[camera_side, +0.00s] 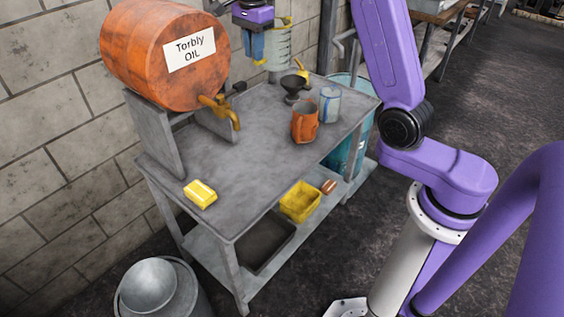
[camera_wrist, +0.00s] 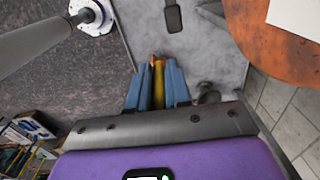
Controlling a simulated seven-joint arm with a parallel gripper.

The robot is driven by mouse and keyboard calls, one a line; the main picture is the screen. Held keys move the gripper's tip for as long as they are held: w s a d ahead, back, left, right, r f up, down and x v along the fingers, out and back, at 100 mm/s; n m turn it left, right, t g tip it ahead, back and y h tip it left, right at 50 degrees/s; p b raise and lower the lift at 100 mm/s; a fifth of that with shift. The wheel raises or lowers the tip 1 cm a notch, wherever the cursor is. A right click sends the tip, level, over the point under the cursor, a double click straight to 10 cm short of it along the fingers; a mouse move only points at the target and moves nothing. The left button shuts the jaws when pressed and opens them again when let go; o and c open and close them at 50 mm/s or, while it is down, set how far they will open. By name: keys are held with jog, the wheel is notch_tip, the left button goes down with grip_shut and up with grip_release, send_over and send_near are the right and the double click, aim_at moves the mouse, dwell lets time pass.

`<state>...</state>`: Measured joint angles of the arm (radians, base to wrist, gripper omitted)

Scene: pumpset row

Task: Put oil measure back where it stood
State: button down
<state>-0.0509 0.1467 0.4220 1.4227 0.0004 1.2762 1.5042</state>
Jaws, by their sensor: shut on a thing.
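The oil measure (camera_side: 279,45) is a clear graduated jug with yellow trim, upright at the far end of the bench in the side view. My gripper (camera_side: 254,58) has blue fingers and is shut on it at its left side. In the wrist view my gripper (camera_wrist: 158,88) has a yellow strip of the measure (camera_wrist: 158,78) between its fingers. Most of the jug is hidden there. The measure appears raised above the bench top; I cannot tell the exact gap under it.
The grey bench (camera_side: 245,145) holds an orange oil drum (camera_side: 150,55) with a brass tap (camera_side: 222,108), a black funnel (camera_side: 293,88), an orange jug (camera_side: 305,122), a blue-white can (camera_side: 329,104) and a yellow block (camera_side: 200,194). The bench's near middle is clear.

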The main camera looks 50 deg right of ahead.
jog(key=s+a+n, duration=0.2)
jog(key=s+n, duration=0.3)
jog(key=s, duration=0.3)
jog(key=shift+w+a+f, duration=0.1)
jog(key=shift+f, duration=16.2)
jog(key=shift+f, duration=0.1)
jog(key=c, duration=1.5)
grip_release()
jog(key=shift+f, duration=0.1)
jog(key=o, duration=0.4)
jog(key=shift+o, duration=0.2)
